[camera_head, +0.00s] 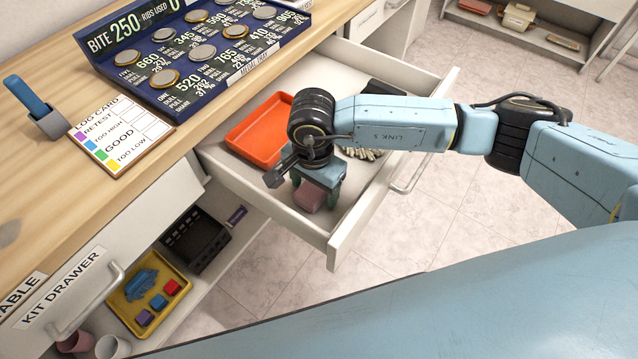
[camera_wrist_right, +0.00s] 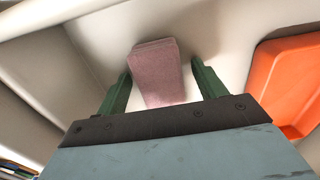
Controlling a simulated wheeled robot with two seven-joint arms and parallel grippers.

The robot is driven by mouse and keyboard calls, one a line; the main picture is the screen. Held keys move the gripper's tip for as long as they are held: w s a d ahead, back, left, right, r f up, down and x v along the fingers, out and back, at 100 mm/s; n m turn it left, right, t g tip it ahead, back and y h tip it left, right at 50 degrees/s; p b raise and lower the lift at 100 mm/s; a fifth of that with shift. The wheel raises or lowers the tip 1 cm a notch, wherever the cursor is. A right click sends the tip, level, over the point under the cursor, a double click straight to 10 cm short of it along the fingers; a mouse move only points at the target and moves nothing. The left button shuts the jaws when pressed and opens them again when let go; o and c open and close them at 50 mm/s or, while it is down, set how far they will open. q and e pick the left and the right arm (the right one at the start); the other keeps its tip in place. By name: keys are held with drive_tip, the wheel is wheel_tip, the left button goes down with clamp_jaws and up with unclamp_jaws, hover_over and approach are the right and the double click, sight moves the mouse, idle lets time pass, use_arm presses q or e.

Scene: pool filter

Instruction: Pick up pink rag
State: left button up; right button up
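The pink rag (camera_head: 309,195) is a small folded block in the front corner of the open drawer (camera_head: 333,250). In the right wrist view the pink rag (camera_wrist_right: 158,75) lies between the two green fingers of my right gripper (camera_wrist_right: 163,85), with a gap on at least the right side. In the head view my right gripper (camera_head: 316,190) points down into the drawer over the rag and hides part of it. My left gripper is not in view.
An orange tray (camera_head: 262,128) lies in the drawer beside the gripper and shows in the right wrist view (camera_wrist_right: 290,80). The drawer walls stand close around. A coin board (camera_head: 190,50), a log card (camera_head: 122,135) and a holder (camera_head: 48,122) sit on the wooden counter.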

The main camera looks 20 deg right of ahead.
sight(314, 187)
drive_tip(key=c, duration=1)
drive_tip(key=shift+r, duration=0.1)
